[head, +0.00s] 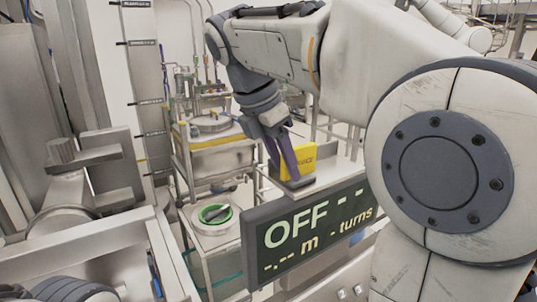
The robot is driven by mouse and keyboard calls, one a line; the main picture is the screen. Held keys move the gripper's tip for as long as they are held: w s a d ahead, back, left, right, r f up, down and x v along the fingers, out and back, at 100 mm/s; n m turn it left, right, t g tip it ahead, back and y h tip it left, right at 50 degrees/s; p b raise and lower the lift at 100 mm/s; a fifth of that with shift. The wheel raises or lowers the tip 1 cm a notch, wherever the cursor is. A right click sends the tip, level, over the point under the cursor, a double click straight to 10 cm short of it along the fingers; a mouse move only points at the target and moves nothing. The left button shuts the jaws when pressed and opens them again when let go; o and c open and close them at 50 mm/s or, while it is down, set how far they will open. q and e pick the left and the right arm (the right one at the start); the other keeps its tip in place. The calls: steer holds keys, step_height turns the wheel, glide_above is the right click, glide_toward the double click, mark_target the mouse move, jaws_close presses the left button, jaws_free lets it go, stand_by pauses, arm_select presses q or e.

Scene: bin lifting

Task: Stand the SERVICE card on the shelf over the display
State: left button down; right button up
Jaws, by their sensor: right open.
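The yellow SERVICE card (303,157) stands upright on the light shelf (335,172) over the display. Its dark lettering is partly hidden by my gripper, so I cannot read the whole word. The dark display (308,228) below reads "OFF" with dashes, "m" and "turns". My right gripper (284,168) points down at the left part of the card, with its dark fingers low near the shelf. It is open; I cannot tell whether a finger still touches the card. My left gripper is out of view.
A wheeled rack with a steel pot (211,123) and a green-rimmed round vessel (217,214) stands behind and left of the display. Grey metal machinery (85,160) fills the left side. My right arm covers much of the right side.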

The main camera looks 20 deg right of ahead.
steer(key=p+v, duration=0.2)
steer(key=v, duration=1)
steer(key=shift+p, duration=0.3)
steer(key=shift+r, duration=0.15)
steer(key=s+a+f+m+y, duration=0.2)
steer(key=a+f, duration=0.3)
steer(key=f, duration=0.3)
steer(key=s+a+f+m+y, duration=0.1)
steer(key=s+a+f+m, duration=0.1)
steer(key=a+f, duration=0.55)
steer(key=s+a+f+m+y, duration=0.1)
steer(key=s+f+m+y, duration=0.1)
steer(key=s+f+m, duration=0.6)
steer(key=s+f, duration=0.5)
steer(key=f, duration=0.4)
steer(key=shift+a+g, duration=0.3)
